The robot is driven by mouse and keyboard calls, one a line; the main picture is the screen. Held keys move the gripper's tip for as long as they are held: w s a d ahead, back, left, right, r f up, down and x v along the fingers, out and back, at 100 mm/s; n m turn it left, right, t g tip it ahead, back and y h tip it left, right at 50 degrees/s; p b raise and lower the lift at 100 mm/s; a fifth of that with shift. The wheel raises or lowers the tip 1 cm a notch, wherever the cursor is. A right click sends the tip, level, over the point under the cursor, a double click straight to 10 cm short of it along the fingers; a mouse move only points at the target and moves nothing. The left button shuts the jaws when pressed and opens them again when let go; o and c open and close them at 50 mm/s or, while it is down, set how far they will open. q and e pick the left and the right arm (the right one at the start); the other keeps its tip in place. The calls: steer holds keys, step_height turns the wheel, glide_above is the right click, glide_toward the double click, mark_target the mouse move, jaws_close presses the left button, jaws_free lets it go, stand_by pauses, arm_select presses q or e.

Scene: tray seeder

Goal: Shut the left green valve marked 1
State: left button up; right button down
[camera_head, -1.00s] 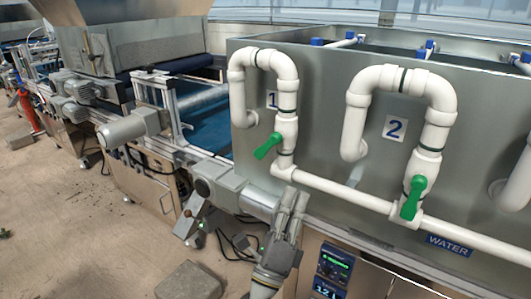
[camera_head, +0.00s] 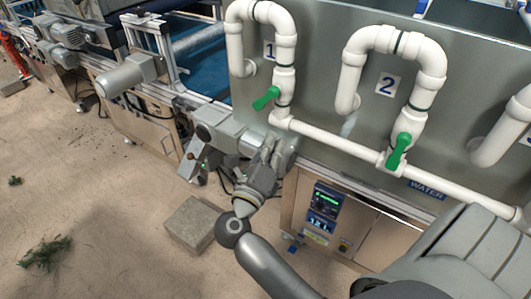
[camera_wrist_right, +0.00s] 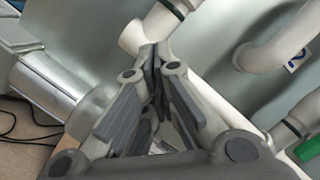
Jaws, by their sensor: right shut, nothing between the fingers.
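The green valve handle marked 1 (camera_head: 266,98) is on the left white pipe loop, below the "1" label (camera_head: 270,50). The handle sticks out to the left and slopes down, at an angle to the upright pipe. My right gripper (camera_head: 271,144) is below this handle, near the horizontal white pipe, apart from the handle in the picture. Its fingers are together and empty; they also show shut in the right wrist view (camera_wrist_right: 155,58), pointing toward a white pipe (camera_wrist_right: 150,30). Handle 1 is not clearly seen there. My left gripper is not in view.
A second green handle (camera_head: 399,150) sits on the pipe marked 2 (camera_head: 387,85). A grey motor (camera_head: 220,130) is just left of my right gripper. A control panel (camera_head: 324,210) is below the pipes. A concrete block (camera_head: 188,222) lies on the floor.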

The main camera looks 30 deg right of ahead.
mark_target(266, 99)
steer(key=shift+w+d+r+p, duration=0.2)
steer(key=shift+w+d+r, duration=0.15)
steer(key=shift+w+d, duration=0.2)
steer(key=shift+w+d+r+p, duration=0.2)
steer(key=shift+w+d+r, duration=0.1)
steer(key=shift+w+d, duration=0.25)
steer(key=shift+w+a+r+p, duration=0.3)
steer(key=shift+w+a+r, duration=0.1)
steer(key=shift+w+r, duration=0.3)
steer(key=shift+w+a+r, duration=0.1)
steer(key=shift+w+a, duration=0.05)
steer(key=shift+w, duration=0.25)
